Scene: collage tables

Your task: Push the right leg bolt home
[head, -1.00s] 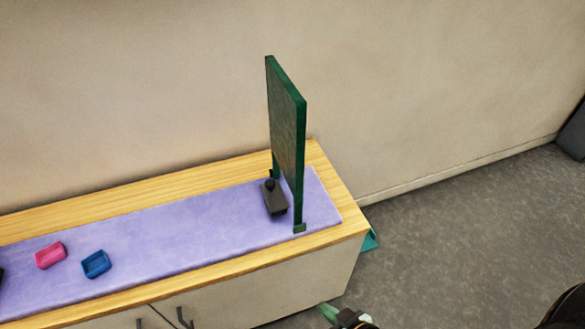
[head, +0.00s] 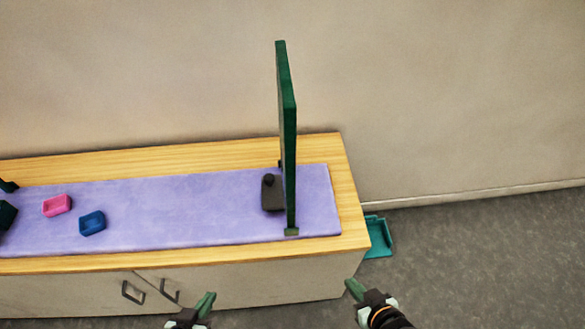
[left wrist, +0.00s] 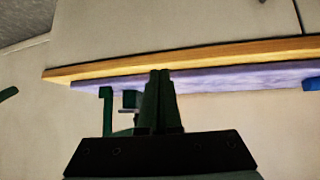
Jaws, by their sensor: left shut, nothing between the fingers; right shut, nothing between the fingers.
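A tall green board (head: 288,130) stands upright on the purple mat, seen nearly edge-on in the head view. Its near leg ends in a small foot (head: 291,231) near the mat's front edge; I cannot make out a bolt there. A dark block with a round knob (head: 272,195) sits just left of the board. My left gripper (head: 206,300) is shut and empty in front of the cabinet, well away from the board. It also shows in the left wrist view (left wrist: 161,75), with green parts (left wrist: 106,110) beside it. My right gripper (head: 353,287) is shut and empty, at the cabinet's front right.
The purple mat (head: 180,215) lies on a wood-topped cabinet (head: 352,225). A teal tray (head: 378,238) is on the floor, right of the cabinet.

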